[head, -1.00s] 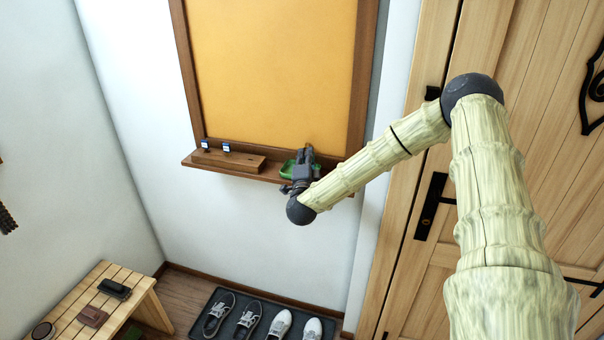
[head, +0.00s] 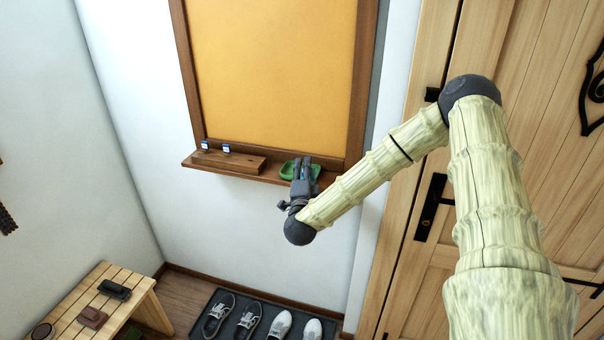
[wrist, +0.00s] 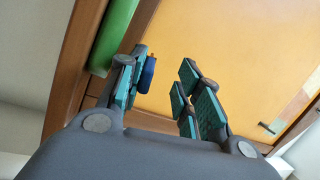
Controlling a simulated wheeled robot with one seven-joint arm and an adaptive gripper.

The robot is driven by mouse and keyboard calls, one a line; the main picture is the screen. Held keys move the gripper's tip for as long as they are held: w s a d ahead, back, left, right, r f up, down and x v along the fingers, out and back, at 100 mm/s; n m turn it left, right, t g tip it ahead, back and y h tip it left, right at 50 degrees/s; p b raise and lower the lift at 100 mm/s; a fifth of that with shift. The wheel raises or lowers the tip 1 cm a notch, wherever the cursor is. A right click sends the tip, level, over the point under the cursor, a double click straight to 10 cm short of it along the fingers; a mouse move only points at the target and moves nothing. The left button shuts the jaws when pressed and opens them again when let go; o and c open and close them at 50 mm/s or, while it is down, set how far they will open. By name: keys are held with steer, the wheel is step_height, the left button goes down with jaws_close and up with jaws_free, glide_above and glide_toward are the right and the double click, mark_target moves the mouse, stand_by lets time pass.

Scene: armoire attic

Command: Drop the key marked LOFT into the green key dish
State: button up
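The green key dish (head: 287,171) sits at the right end of the wooden ledge, partly hidden behind my gripper (head: 303,163). The dish's green side also shows at the upper left of the wrist view (wrist: 114,35). My gripper is open, with a clear gap between its fingers (wrist: 163,92) in the wrist view. A small blue object (wrist: 149,71), possibly a key head, shows beside the left finger's inner side; I cannot tell whether it touches it. No LOFT marking is readable. Two keys with blue and white heads, one left (head: 205,146) and one right (head: 226,148), stand in the wooden block.
The wooden block (head: 238,162) stands on the ledge left of the dish. The ledge (head: 272,179) runs under an orange board (head: 275,70) with a brown frame. A wooden door (head: 510,150) is at right. A slatted bench (head: 70,325) and a shoe tray (head: 262,334) are below.

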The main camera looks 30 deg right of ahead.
steer(key=v, duration=0.6)
stand_by(0.4)
steer(key=s+a+f+n+g+y, duration=0.1)
steer(key=s+a+f+n+y, duration=0.3)
steer(key=a+f, duration=0.45)
steer(key=s+a+f+n+g+y, duration=0.1)
steer(key=a+f+n+y, duration=0.5)
steer(key=f, duration=0.3)
steer(key=s+a+f+n+g+y, duration=0.2)
steer(key=s+a+f+n+g, duration=0.4)
steer(key=s+f, duration=0.55)
steer(key=s+f+n+g, duration=0.3)
steer(key=s+g, duration=0.1)
steer(key=s, duration=0.8)
steer(key=s+f+n+g, duration=0.2)
steer(key=s+f+g, duration=0.1)
steer(key=s, duration=1)
steer(key=shift+s+a+f+n+g, duration=0.15)
steer(key=shift+s+f+n+g, duration=0.1)
steer(key=shift+n+g, duration=0.25)
